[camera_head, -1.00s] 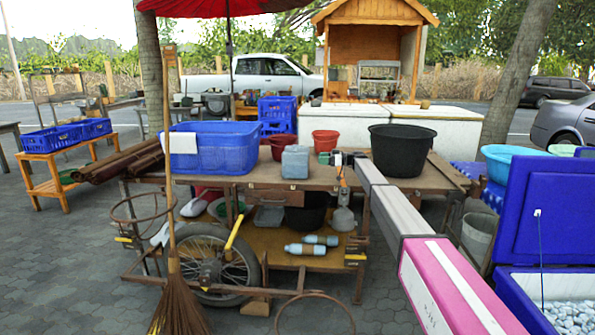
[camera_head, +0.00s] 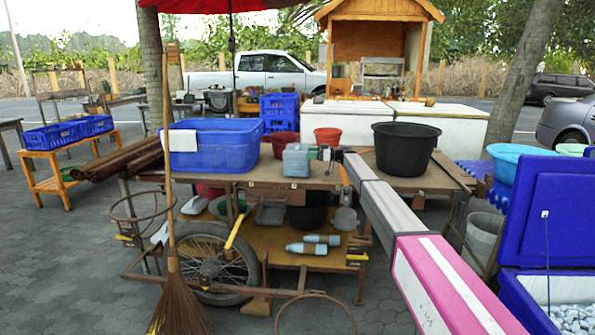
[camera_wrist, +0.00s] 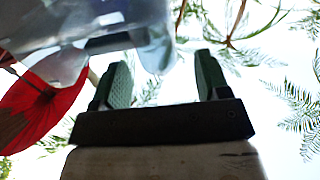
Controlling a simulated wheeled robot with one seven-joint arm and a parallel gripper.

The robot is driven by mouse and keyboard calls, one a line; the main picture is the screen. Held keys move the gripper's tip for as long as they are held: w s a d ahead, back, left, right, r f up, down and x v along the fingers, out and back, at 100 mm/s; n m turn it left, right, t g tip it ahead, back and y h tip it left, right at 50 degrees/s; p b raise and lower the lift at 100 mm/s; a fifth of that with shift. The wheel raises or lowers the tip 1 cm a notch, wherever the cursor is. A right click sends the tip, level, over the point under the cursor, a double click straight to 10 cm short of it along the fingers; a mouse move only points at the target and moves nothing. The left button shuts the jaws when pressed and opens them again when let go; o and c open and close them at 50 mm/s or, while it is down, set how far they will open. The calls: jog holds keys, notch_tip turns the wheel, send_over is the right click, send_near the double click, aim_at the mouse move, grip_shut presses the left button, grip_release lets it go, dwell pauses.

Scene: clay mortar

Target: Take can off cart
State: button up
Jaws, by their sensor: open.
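The can (camera_head: 296,161), a pale grey-blue container, stands upright on the cart's wooden top (camera_head: 262,174), just right of the blue basin. My gripper (camera_head: 323,153) is close to the can's right side, small in the head view. In the wrist view, my gripper (camera_wrist: 163,62) is open with its two green-padded fingers apart. The can's pale surface (camera_wrist: 65,65) fills the upper left there and overlaps the left finger's side. I cannot tell whether any of the can is between the fingers or touching them.
On the cart top, a blue basin (camera_head: 215,147) stands left of the can and a black tub (camera_head: 405,150) right of my arm. A red pot (camera_head: 327,136) stands behind my gripper. Bottles (camera_head: 307,248) lie on the lower shelf. A broom (camera_head: 172,250) leans at the front left.

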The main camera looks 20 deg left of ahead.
aim_at(304, 150)
jog(key=shift+x, duration=2)
grip_shut()
jog(key=shift+r, duration=0.15)
